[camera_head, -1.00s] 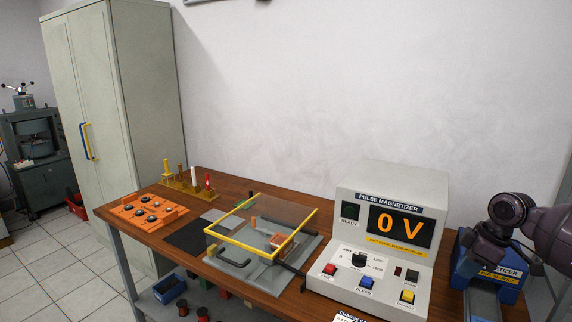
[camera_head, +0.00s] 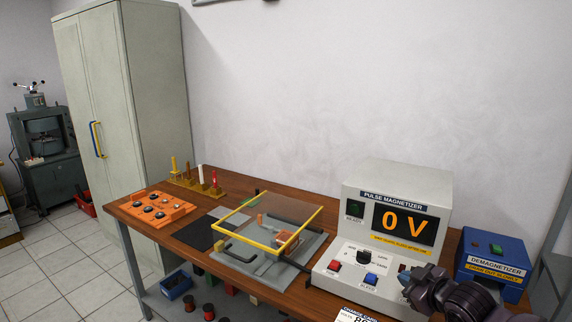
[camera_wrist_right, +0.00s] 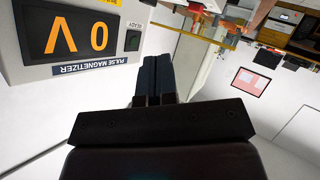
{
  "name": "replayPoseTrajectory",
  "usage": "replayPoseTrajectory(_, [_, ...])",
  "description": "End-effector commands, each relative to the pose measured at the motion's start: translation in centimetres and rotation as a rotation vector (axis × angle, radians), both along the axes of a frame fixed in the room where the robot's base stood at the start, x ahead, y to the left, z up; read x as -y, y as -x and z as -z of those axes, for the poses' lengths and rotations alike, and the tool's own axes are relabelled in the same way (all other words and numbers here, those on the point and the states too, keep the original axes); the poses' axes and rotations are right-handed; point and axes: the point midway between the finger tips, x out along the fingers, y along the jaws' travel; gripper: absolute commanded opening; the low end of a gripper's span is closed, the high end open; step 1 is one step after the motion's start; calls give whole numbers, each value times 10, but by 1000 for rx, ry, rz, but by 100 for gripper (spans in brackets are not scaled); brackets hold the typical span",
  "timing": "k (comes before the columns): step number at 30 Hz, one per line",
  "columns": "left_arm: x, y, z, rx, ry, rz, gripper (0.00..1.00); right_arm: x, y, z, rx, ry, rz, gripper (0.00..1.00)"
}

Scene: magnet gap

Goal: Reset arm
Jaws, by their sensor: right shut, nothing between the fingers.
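My right gripper (camera_head: 412,277) is at the lower right of the head view, in front of the right part of the pulse magnetizer (camera_head: 398,190). It hides part of the magnetizer's lower panel. In the right wrist view the gripper (camera_wrist_right: 156,62) is shut, with its dark fingers together and nothing between them. The magnetizer also shows there, upside down, at the upper left (camera_wrist_right: 70,62). Its display reads 0 V. My left gripper is not in view.
A yellow-framed clear guard (camera_head: 268,222) covers a fixture left of the magnetizer. An orange tray (camera_head: 155,209) with dark round parts sits at the table's left. A blue demagnetizer (camera_head: 492,258) stands at the right. A tall grey cabinet (camera_head: 120,130) stands behind the table's left end.

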Motion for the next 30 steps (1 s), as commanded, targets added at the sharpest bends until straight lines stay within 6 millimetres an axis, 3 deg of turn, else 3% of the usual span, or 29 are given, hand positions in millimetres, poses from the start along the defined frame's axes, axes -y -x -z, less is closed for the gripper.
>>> replayPoseTrajectory(3, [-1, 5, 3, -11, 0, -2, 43, -16, 32, 28, 44, -75, 26, 0])
replayPoseTrajectory(9, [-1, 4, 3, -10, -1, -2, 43, -26, 86, 65, 90, -162, 103, 0])
replayPoseTrajectory(17, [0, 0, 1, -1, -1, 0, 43, -21, 169, 118, 55, -220, 257, 0])
replayPoseTrajectory(24, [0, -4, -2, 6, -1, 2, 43, -11, 257, 174, -88, -279, 432, 0])
replayPoseTrajectory(30, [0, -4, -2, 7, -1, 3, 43, -10, 310, 205, -187, -301, 513, 0])
